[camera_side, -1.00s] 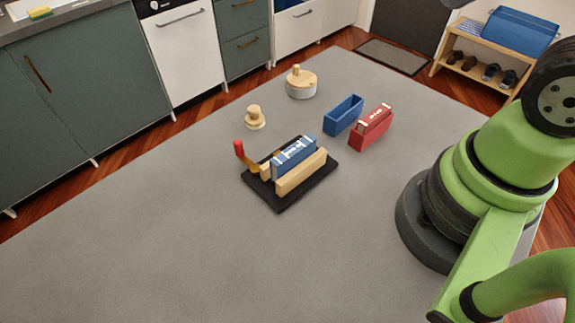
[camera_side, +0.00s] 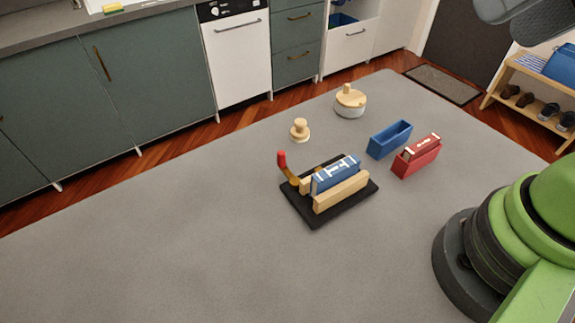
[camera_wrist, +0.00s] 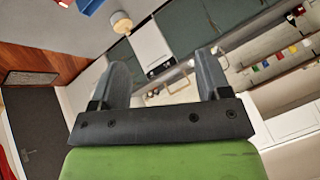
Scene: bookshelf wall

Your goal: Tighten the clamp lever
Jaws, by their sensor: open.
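The clamp is a black base (camera_side: 312,212) with pale wooden jaws, in the middle of the table in the side view. Its lever (camera_side: 283,163) has a red tip and stands up at the left end of the base. A blue book-like block (camera_side: 335,175) stands between the jaws. I cannot tell whether the jaws press on it. My gripper (camera_wrist: 163,68) shows in the wrist view with its two fingers wide apart and nothing between them. It is away from the clamp; its fingers are not clearly visible in the side view.
Behind the clamp stand an open blue holder (camera_side: 388,141), a red holder (camera_side: 416,160) with a red block, a small wooden knob (camera_side: 300,131) and a round wood-topped pot (camera_side: 350,103). The grey table (camera_side: 150,260) is clear at the front and left.

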